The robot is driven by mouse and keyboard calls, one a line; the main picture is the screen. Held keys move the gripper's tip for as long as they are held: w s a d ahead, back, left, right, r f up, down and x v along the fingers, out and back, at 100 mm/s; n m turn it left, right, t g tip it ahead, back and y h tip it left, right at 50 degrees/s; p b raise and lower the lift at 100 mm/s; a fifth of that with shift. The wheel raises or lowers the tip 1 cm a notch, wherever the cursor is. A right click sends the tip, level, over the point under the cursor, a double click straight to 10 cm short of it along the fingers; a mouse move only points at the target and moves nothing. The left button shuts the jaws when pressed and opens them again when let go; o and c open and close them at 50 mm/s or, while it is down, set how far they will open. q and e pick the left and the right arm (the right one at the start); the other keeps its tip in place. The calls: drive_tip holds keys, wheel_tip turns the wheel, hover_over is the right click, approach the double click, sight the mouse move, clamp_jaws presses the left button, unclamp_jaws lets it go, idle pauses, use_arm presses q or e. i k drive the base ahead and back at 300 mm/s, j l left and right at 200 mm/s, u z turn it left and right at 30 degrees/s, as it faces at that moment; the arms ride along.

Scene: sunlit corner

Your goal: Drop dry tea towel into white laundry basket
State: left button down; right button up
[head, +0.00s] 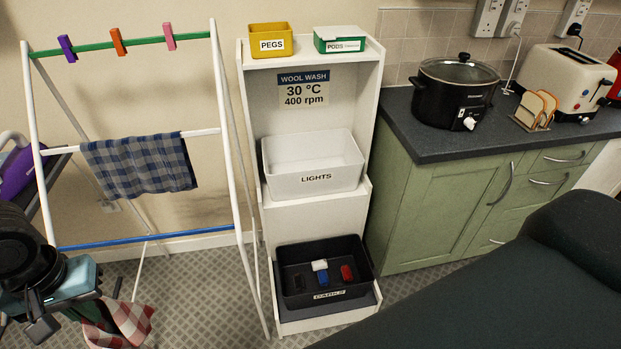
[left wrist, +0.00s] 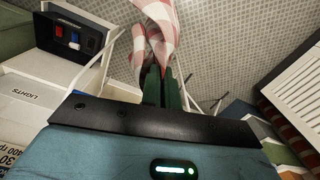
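My left gripper (head: 100,326) is low at the left of the head view, with green fingers. It is shut on a red-and-white checked tea towel (head: 133,320), which hangs down from it. In the left wrist view the fingers (left wrist: 164,78) are close together, with the towel (left wrist: 158,30) bunched at their tips. The white basket (head: 313,163), labelled LIGHTS, stands on the middle shelf, to the right of and above the gripper; its front corner shows in the left wrist view (left wrist: 30,92). My right gripper is not in view.
A white clothes airer (head: 228,130) stands between gripper and shelf unit (head: 310,213). A blue checked towel (head: 140,165) hangs on it. Below the white basket is a black DARKS basket (head: 322,268) with small items inside. A yellow PEGS box (head: 270,38) and green PODS box (head: 339,41) stand on top.

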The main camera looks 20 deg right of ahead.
sight(325, 162)
drive_tip(key=z, duration=1.4)
drive_tip(key=i+l, duration=0.25)
drive_tip(key=i, duration=0.2)
drive_tip(key=i+l, duration=0.25)
drive_tip(key=i, duration=0.2)
drive_tip(key=i+l, duration=0.25)
drive_tip(key=i, duration=0.2)
